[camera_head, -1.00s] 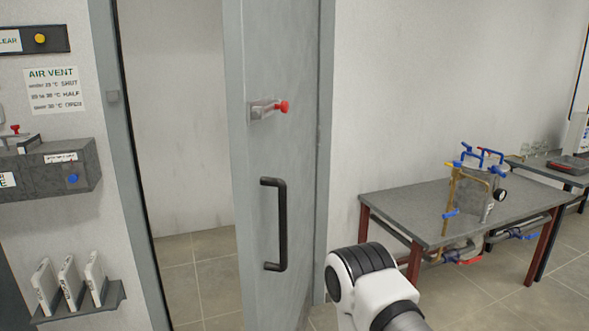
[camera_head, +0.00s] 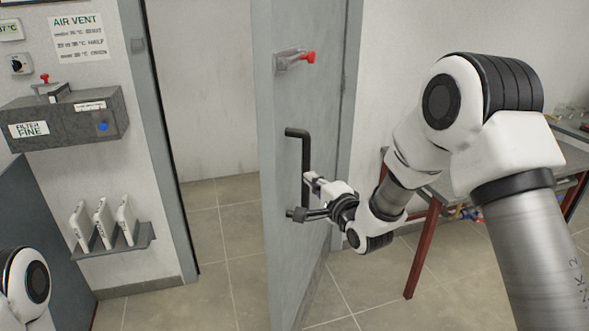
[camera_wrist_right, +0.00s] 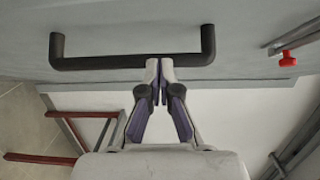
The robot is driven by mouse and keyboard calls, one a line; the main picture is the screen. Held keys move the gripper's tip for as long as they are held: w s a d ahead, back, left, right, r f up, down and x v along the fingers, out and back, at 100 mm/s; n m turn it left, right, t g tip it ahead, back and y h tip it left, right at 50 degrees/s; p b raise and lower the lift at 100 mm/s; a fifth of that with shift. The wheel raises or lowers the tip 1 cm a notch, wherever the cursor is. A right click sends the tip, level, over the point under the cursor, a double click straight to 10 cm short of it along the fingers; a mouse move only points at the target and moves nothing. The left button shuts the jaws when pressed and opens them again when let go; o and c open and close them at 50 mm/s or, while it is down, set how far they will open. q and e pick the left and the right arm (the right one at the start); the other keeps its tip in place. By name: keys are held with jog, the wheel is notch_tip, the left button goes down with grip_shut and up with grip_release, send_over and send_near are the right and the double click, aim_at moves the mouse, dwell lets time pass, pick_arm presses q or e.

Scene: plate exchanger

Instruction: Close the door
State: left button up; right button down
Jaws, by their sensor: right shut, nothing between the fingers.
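The grey door (camera_head: 292,120) stands open in the middle of the head view, with the doorway to its left. It carries a black bar handle (camera_head: 304,160) and, above it, a latch with a red knob (camera_head: 309,58). My right gripper (camera_head: 309,192) is at the lower part of the handle, its fingers shut with nothing between them. In the right wrist view the closed fingertips (camera_wrist_right: 159,62) meet the handle bar (camera_wrist_right: 110,62) or lie just beside it; I cannot tell if they touch. My left gripper is out of view; only part of my left arm shows at the lower left.
The door frame (camera_head: 160,130) and open doorway are left of the door. A wall box (camera_head: 65,120) and a shelf of white filters (camera_head: 105,240) are further left. A table with red legs (camera_head: 424,245) stands right, behind my right arm. The tiled floor in the doorway is clear.

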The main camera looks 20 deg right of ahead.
notch_tip(320, 180, up, 2)
jog(key=p, duration=0.3)
send_near(288, 150)
jog(key=w, duration=0.2)
jog(key=w+a, duration=0.1)
jog(key=w, duration=0.2)
jog(key=shift+w, duration=0.1)
jog(key=shift+w+f, duration=0.2)
jog(key=shift+w, duration=0.25)
